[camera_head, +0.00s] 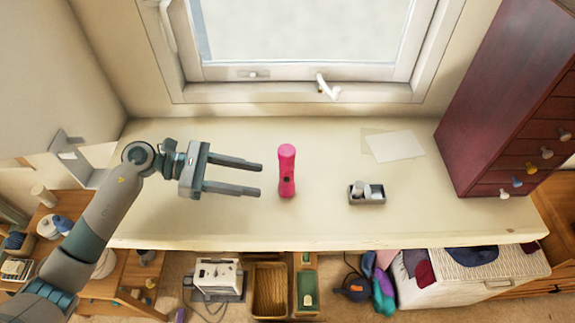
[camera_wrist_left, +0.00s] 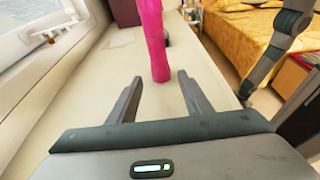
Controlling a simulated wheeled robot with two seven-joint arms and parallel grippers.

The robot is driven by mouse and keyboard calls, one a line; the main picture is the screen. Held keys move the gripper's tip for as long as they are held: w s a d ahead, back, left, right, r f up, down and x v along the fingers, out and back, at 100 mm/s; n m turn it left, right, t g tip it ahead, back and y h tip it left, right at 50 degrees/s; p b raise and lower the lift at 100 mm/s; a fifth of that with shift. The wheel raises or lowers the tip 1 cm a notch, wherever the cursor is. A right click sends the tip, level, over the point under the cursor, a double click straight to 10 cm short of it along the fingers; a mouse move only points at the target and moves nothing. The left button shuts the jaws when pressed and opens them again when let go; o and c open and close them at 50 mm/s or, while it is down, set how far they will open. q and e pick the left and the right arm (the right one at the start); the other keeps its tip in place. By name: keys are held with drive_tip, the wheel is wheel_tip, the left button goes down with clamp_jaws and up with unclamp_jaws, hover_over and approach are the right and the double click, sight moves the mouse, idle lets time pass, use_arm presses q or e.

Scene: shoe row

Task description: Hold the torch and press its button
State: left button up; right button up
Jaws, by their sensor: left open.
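The pink torch (camera_head: 287,172) stands upright on the cream windowsill-height counter (camera_head: 330,215), below the window. It also shows in the left wrist view (camera_wrist_left: 155,45), ahead of the fingers, with its top cut off by the frame. Its button cannot be made out clearly. My left gripper (camera_head: 260,178) is open and empty, level above the counter, just left of the torch. Its two fingers point at the torch, and a small gap separates them from it. In the left wrist view the torch's base sits between and beyond the fingertips (camera_wrist_left: 162,82). My right gripper does not show.
A small grey tray (camera_head: 367,201) with light items stands right of the torch. White paper (camera_head: 394,146) lies behind it. A dark red drawer cabinet (camera_head: 505,110) closes off the right end. The window handle (camera_head: 328,88) juts out at the back. The counter's front edge is near.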

sight(282, 184)
use_arm(q)
drive_tip(key=shift+x, duration=4.15)
drive_tip(key=shift+c, duration=0.3)
drive_tip(key=c, duration=0.8)
drive_tip(key=shift+o, duration=0.2)
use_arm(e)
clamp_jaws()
